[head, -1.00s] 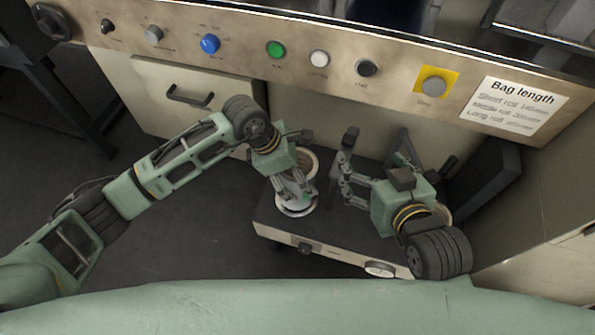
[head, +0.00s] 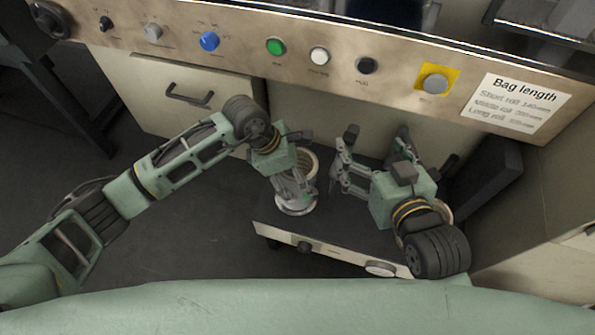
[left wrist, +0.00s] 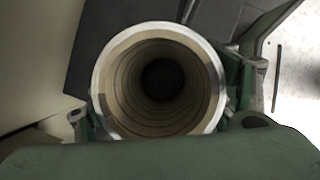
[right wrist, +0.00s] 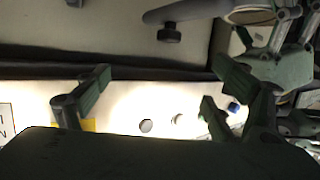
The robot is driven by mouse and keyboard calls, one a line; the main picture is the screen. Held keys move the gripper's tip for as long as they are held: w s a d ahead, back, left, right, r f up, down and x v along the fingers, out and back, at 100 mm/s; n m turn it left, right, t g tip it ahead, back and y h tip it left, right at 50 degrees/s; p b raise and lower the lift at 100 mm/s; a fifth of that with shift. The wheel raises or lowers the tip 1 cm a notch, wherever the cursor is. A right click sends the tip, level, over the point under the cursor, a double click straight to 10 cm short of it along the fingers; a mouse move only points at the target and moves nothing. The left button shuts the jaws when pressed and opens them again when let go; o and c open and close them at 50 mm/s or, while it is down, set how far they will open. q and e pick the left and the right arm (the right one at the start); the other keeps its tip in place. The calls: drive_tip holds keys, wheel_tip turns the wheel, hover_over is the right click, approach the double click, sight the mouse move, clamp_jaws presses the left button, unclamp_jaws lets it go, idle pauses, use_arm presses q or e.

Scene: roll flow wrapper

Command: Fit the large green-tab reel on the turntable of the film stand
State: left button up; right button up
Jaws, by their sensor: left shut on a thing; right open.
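The reel (head: 308,161) is a pale hollow tube with a small green tab (head: 307,197). My left gripper (head: 297,183) is shut on its side. In the left wrist view I look straight into the ribbed bore of the reel (left wrist: 205,62), with a finger at each side. A bright round rim (head: 296,209) shows at its near end, above the dark top of the film stand (head: 325,230). I cannot tell whether that rim is the reel's or the turntable's, or whether they touch. My right gripper (head: 345,165) is open and empty, just right of the reel.
A pale round thing (head: 445,212) is mostly hidden behind my right arm. The machine's button panel (head: 290,50) and a handled drawer (head: 190,95) stand behind. Floor at left is clear.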

use_arm(q)
drive_tip(key=shift+f, duration=0.15)
use_arm(e)
drive_tip(key=shift+w+a+r+t, duration=0.1)
drive_tip(key=shift+w+r+t, duration=0.15)
drive_tip(key=shift+r, duration=0.2)
drive_tip(key=shift+w+a+r+t, duration=0.1)
drive_tip(key=shift+r+t, duration=0.15)
drive_tip(key=shift+r, duration=0.15)
use_arm(q)
drive_tip(key=o, duration=1.5)
drive_tip(key=shift+o, duration=0.8)
drive_tip(key=v, duration=1.2)
drive_tip(key=shift+d, duration=0.1)
use_arm(e)
drive_tip(key=shift+s+f, duration=0.1)
